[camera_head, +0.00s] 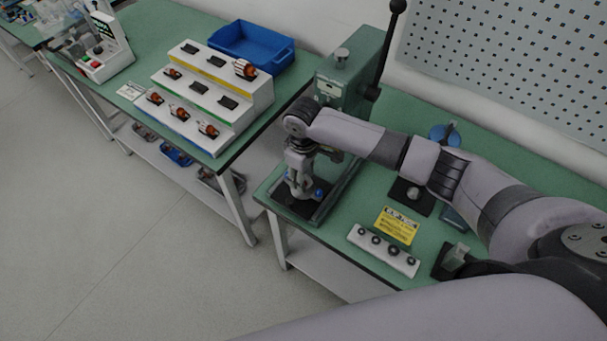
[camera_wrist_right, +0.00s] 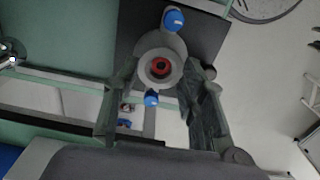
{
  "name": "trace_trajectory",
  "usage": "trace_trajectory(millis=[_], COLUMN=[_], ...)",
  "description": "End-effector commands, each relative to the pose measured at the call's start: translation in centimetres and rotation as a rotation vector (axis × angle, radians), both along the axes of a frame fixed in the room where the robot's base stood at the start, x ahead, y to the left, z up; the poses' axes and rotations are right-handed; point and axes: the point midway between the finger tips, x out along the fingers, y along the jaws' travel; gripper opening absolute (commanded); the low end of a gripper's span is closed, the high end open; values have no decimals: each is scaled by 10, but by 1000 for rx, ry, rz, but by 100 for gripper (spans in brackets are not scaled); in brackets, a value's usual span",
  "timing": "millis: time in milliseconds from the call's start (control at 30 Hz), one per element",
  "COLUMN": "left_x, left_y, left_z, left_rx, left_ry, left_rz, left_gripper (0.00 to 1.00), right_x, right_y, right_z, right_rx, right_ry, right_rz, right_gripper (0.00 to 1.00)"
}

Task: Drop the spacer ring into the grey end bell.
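The grey end bell (camera_wrist_right: 147,55) is a round part with blue-tipped lugs on two sides, on a dark plate under the press. A red ring-shaped part (camera_wrist_right: 160,67) shows in its centre; I cannot tell whether this is the spacer ring. In the head view a blue tip (camera_head: 319,193) shows beside my right gripper (camera_head: 301,190), which hides most of the end bell. In the right wrist view my right gripper (camera_wrist_right: 168,78) has its fingers spread on either side of the end bell, with nothing visibly pinched between them.
The green press (camera_head: 350,75) stands right behind the right gripper. A white block (camera_head: 384,250) with several dark round parts and a yellow label (camera_head: 397,226) lie to the right. A stepped rack (camera_head: 215,90) and blue bin (camera_head: 251,45) stand on the other table.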

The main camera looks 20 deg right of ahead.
Motion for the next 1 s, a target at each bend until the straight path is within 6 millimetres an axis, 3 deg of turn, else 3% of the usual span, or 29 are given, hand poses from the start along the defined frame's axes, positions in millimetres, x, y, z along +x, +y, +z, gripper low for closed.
trace_trajectory(millis=[267, 700, 1000], left_x=[-1, 1, 1], left_y=[2, 1, 1], left_z=[0, 0, 0], left_rx=[2, 1, 1], left_ry=[1, -1, -1], left_rz=[1, 0, 0], left_gripper=[40, 40, 40], right_x=[1, 1, 0], right_y=[0, 1, 0], right_z=[14, 100, 120], right_rx=[1, 2, 0], right_ry=[-3, -4, 0], right_rz=[0, 1, -1], right_gripper=[39, 39, 39])
